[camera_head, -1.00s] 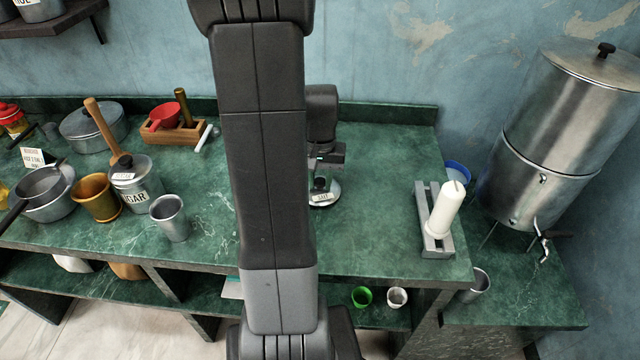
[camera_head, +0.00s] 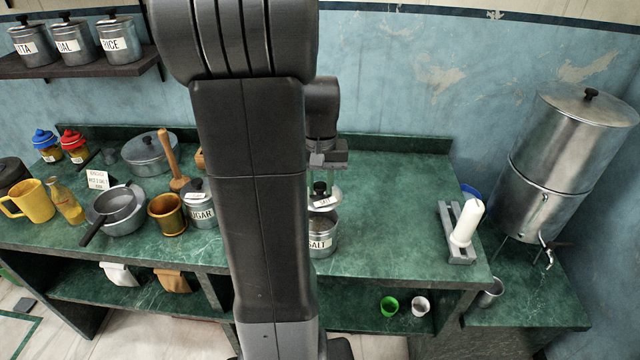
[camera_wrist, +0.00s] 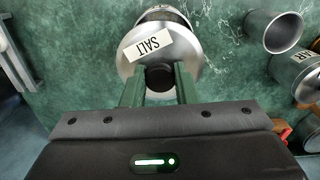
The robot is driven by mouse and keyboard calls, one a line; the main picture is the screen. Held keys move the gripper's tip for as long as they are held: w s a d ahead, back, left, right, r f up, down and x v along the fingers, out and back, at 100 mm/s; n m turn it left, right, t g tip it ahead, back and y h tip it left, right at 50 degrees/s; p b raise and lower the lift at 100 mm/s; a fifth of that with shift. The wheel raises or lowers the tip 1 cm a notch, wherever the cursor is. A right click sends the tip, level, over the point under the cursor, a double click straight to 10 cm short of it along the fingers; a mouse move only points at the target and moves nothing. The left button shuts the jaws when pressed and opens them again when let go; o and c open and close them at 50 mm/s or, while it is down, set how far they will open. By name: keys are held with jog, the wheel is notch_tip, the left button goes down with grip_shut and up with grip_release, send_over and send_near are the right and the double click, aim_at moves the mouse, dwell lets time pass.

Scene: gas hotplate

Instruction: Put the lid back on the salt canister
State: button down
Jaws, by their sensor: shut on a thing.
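The salt canister (camera_head: 320,238) stands upright on the green counter, open at the top, its SALT label facing me. Its metal lid (camera_head: 325,202) has a black knob and a white SALT tag. The lid hangs just above the canister, seemingly with a gap under it. My gripper (camera_head: 321,179) is shut on the knob. In the wrist view the lid (camera_wrist: 188,62) lies beyond my fingers (camera_wrist: 159,84) and covers most of the canister (camera_wrist: 163,14), whose rim shows past the lid's far edge. My arm hides the canister's left edge in the head view.
A sugar canister (camera_head: 201,212) and a brass mortar (camera_head: 167,215) stand left of my arm. A metal tumbler (camera_wrist: 272,30) stands beside them in the wrist view. A candle on a grey holder (camera_head: 463,250) stands at the right. The counter between canister and candle is clear.

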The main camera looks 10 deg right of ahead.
jog(key=shift+s+a+r, duration=0.2)
jog(key=shift+s+a, duration=0.05)
jog(key=shift+a, duration=0.05)
jog(key=shift+f, duration=0.1)
jog(key=shift+w+d+f+b, duration=0.1)
jog(key=shift+f+b, duration=0.45)
notch_tip(320, 180, down, 4)
jog(key=b, duration=0.3)
jog(key=shift+f+b, duration=0.5)
jog(key=shift+f, duration=0.15)
jog(key=shift+f+p, duration=0.1)
jog(key=shift+p, duration=0.2)
dwell(1.3)
jog(key=c, duration=0.6)
grip_release()
